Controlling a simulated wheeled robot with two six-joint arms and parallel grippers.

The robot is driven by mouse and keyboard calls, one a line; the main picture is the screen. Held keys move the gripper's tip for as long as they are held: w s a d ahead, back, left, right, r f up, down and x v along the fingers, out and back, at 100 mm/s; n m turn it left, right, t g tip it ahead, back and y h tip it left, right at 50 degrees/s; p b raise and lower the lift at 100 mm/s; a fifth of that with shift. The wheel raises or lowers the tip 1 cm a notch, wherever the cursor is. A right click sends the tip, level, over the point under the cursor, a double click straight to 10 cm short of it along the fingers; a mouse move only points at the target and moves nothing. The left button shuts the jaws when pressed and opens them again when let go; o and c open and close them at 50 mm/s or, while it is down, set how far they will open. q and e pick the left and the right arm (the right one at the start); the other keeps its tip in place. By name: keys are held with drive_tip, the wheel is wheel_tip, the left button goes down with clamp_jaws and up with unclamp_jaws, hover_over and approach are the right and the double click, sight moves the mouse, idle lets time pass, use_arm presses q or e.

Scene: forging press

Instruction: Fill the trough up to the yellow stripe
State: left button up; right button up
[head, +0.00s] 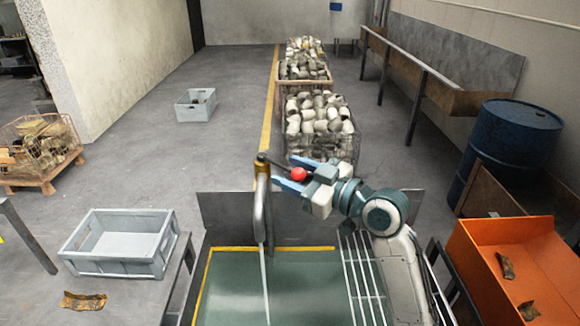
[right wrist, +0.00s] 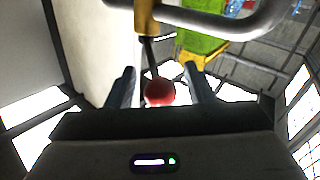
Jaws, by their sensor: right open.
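The trough (head: 300,290) is at the bottom centre of the head view, green inside, with a yellow stripe (head: 275,248) along its back and left sides. A grey curved tap (head: 261,205) with a brass body stands at its back, and a thin pale stream (head: 265,285) falls from its spout into the trough. The tap's dark lever ends in a red ball (head: 298,174). My right gripper (head: 287,175) is open, with its fingers on either side of the ball; in the right wrist view the ball (right wrist: 159,92) sits between them, with gaps showing. My left gripper is out of view.
A white rack (head: 362,280) lies over the trough's right part, under my right arm. A grey crate (head: 120,242) stands at left, an orange bin (head: 515,265) at right, a blue drum (head: 510,140) behind it. Wire baskets of metal parts (head: 320,125) stand beyond the tap.

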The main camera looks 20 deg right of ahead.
drive_tip(key=shift+w+a, duration=0.25)
drive_tip(key=shift+w, duration=0.05)
clamp_jaws()
